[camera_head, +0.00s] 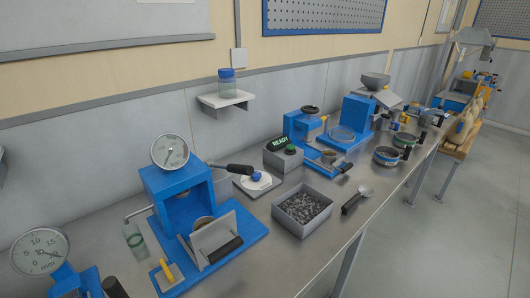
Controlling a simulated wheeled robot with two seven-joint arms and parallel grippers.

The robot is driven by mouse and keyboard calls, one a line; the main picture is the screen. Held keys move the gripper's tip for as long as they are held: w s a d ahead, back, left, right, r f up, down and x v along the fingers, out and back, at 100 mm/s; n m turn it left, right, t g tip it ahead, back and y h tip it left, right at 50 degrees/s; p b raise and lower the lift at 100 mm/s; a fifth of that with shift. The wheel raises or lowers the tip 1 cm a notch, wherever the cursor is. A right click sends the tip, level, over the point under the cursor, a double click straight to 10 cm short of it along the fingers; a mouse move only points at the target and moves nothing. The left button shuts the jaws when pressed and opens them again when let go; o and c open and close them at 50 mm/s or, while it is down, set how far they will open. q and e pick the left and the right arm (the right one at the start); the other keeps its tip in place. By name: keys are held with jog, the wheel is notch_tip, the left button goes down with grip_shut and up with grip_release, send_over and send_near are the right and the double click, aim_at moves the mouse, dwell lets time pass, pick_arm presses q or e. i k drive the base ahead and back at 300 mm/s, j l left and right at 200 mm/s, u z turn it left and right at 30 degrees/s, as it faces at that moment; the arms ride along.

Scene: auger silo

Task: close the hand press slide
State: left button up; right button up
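The hand press (178,184) is a blue frame on a blue base at the left of the bench, with a round dial gauge (170,151) on top and a black-handled lever (232,169) reaching right. At its front, a grey plate (214,235) with a black bar handle (225,250) stands out from the frame, apart from it; this looks like the slide, pulled out. A round cup (202,224) shows partly behind the plate. Neither of my grippers is in view.
A grey bin of dark pellets (302,209) and a scoop (356,199) lie right of the press. A READY box (283,154) and other blue machines (345,122) stand farther back. A glass jar (134,240) and second dial gauge (40,250) are at left. Floor at right is clear.

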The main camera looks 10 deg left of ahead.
aim_at(212, 243)
jog(key=i+l+u, duration=0.1)
jog(key=l+u, duration=0.2)
jog(key=l, duration=0.35)
jog(key=l+u, duration=0.3)
jog(key=l, duration=0.35)
